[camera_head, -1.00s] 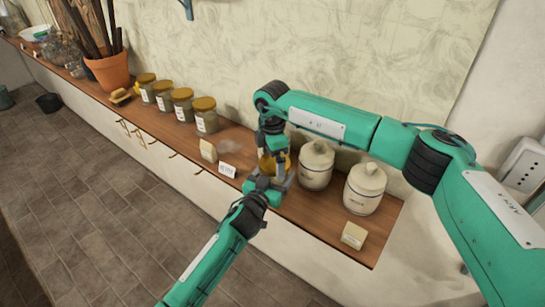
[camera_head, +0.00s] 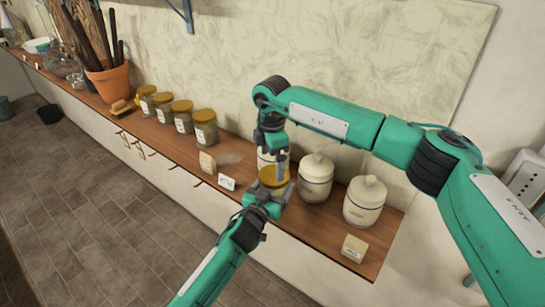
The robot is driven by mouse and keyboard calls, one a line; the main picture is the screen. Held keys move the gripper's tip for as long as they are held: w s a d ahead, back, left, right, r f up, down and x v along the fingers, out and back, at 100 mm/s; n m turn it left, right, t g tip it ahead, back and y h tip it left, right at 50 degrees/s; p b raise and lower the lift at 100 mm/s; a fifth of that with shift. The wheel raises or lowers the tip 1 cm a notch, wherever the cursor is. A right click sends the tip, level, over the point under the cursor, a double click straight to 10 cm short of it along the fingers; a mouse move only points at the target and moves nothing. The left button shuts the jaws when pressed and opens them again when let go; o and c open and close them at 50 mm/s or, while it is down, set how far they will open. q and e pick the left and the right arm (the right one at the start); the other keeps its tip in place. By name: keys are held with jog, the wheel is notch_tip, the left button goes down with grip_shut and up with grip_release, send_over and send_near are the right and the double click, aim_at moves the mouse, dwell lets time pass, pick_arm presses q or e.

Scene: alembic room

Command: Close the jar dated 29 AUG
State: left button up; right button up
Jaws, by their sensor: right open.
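A jar with a gold lid (camera_head: 273,177) stands near the counter's front edge; most of its body is hidden by my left gripper. Its date is not readable, so I cannot tell whether it is the 29 AUG jar. My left gripper (camera_head: 267,201) is at the jar's body, coming from below; whether its fingers press on the glass is hard to see. My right gripper (camera_head: 275,158) points down just above the lid, open, with a finger near the lid's back right edge. Whether the lid is fully seated is unclear.
Several gold-lidded jars (camera_head: 205,128) stand in a row to the left. White lidded canisters (camera_head: 316,180) stand behind and right of the jar, close to my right gripper. Small cards (camera_head: 227,183) and a pale block (camera_head: 355,247) sit on the wooden counter (camera_head: 325,231).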

jog(key=n, duration=0.4)
jog(key=shift+r+n, duration=0.15)
jog(key=shift+n, duration=0.15)
jog(key=n, duration=0.7)
jog(key=shift+r+n, duration=0.2)
jog(key=shift+n, duration=0.2)
jog(key=n, duration=0.3)
jog(key=shift+d+r, duration=0.1)
jog(key=n, duration=0.3)
jog(key=shift+r, duration=0.1)
jog(key=n, duration=0.4)
jog(key=shift+r+n, duration=0.15)
jog(key=shift+n, duration=0.25)
jog(key=n, duration=0.7)
jog(key=shift+r+n, duration=0.2)
jog(key=shift+n, duration=0.2)
jog(key=n, duration=0.6)
jog(key=shift+w+d+r, duration=0.1)
jog(key=shift+r, duration=0.05)
jog(key=n, duration=0.6)
jog(key=shift+r, duration=0.2)
jog(key=n, duration=0.6)
jog(key=shift+r, duration=0.2)
jog(key=n, duration=0.7)
jog(key=shift+d+r, duration=0.1)
jog(key=shift+r, duration=0.05)
